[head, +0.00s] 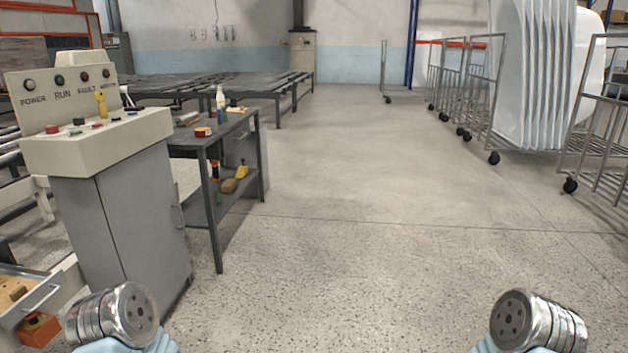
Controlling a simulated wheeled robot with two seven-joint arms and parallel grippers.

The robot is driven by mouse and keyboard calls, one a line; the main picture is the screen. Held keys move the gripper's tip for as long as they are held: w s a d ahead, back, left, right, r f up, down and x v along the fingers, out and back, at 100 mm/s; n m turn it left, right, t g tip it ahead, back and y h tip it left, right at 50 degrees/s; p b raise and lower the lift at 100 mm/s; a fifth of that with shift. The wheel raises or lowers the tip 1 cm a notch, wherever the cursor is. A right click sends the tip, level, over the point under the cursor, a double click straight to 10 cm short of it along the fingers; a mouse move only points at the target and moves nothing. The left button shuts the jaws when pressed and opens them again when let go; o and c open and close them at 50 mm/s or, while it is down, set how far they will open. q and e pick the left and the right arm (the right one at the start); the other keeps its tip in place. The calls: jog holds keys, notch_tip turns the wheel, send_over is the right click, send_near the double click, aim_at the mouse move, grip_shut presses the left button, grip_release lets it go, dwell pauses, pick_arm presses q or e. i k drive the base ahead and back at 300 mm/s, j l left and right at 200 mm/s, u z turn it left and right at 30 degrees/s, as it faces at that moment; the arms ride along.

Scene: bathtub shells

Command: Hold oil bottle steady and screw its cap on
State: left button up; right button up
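No bottle in view can be told for sure as the oil bottle. A small white bottle (220,97) stands upright on the dark workbench (190,142). A small yellow object (101,103), perhaps a bottle, stands on the control console (95,140) at the left. A separate cap cannot be made out. Only metallic links of my two arms show at the bottom left and bottom right corners. Neither gripper is in view, and both arms are well apart from the workbench.
The workbench holds a red-and-yellow roll (203,132) and has a lower shelf with a yellow item (242,171). Wheeled racks with white tub shells (545,75) stand at right. The middle floor (370,190) is clear.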

aim_at(220, 97)
jog(key=i+u, duration=0.1)
jog(key=i, duration=0.45)
jog(key=i+l+u, duration=0.1)
jog(key=i, duration=0.45)
jog(key=i+l+u, duration=0.1)
jog(key=i, duration=0.45)
jog(key=i+l+u, duration=0.1)
jog(key=i+l, duration=0.15)
jog(key=i, duration=0.25)
jog(key=i+l+u, duration=0.2)
jog(key=i, duration=0.15)
jog(key=i+l+u, duration=0.2)
jog(key=i+z, duration=0.15)
jog(key=z, duration=0.85)
jog(key=i, duration=2.35)
jog(key=i+u, duration=0.1)
jog(key=i, duration=2.2)
jog(key=u, duration=2.2)
